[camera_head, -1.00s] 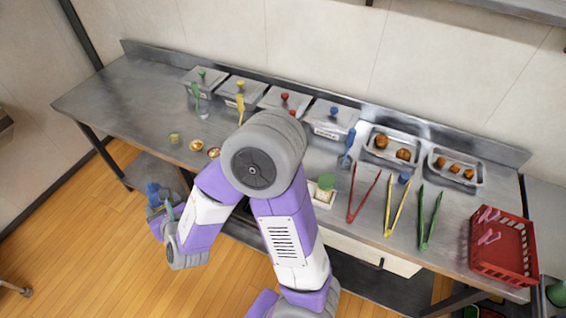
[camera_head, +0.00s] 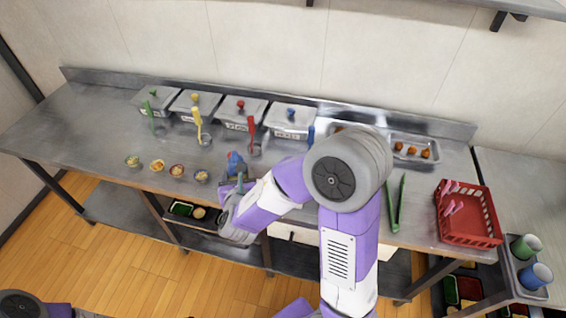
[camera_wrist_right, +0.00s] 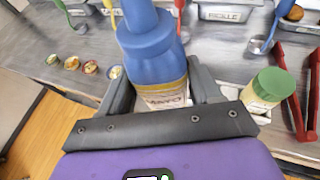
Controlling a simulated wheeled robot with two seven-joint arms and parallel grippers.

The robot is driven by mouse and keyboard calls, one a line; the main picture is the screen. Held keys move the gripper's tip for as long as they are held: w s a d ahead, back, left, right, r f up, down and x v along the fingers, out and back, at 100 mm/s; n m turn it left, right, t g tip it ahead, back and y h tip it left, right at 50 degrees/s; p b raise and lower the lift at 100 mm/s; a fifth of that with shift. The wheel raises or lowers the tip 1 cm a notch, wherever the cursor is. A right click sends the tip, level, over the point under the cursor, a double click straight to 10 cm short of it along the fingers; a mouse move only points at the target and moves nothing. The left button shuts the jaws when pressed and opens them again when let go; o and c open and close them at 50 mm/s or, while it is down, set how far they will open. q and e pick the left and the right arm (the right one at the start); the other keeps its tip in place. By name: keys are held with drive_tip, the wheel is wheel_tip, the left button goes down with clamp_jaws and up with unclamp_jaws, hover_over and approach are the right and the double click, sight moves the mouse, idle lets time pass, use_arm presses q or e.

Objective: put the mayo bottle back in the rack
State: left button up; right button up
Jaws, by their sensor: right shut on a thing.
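The mayo bottle (camera_wrist_right: 155,50) is blue with a yellow-edged white label reading MAYO. My right gripper (camera_wrist_right: 163,88) is shut around it, one finger on each side. In the head view the bottle (camera_head: 236,163) and my right gripper (camera_head: 239,183) are over the counter's front edge. A cream bottle with a green cap (camera_wrist_right: 268,88) stands on the counter to the right of the held bottle in the wrist view. I cannot make out the rack; my right arm covers that part of the counter in the head view. My left gripper is not in view.
Small bowls (camera_head: 176,170) line the counter's front left. Lidded bins (camera_head: 239,110) with coloured utensils stand behind. Green tongs (camera_head: 396,205), red tongs (camera_wrist_right: 292,100), a food tray (camera_head: 412,149) and a red basket (camera_head: 468,213) are to the right.

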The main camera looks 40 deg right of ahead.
drive_tip(key=d+m+g+h+b, duration=0.1)
drive_tip(key=d+m+g+h, duration=0.25)
drive_tip(key=d, duration=0.45)
wheel_tip(320, 180, down, 8)
drive_tip(key=b, duration=0.6)
drive_tip(key=shift+w+r+t, duration=0.15)
drive_tip(key=shift+w+t, duration=0.25)
drive_tip(key=shift+t, duration=0.05)
drive_tip(key=shift+f+m+b, duration=0.2)
drive_tip(key=shift+m+b, duration=0.05)
drive_tip(key=shift+b, duration=0.25)
drive_tip(key=shift+f+b, duration=0.5)
drive_tip(key=shift+b, duration=0.05)
drive_tip(key=shift+f, duration=0.2)
drive_tip(key=o, duration=0.7)
drive_tip(key=shift+c, duration=0.2)
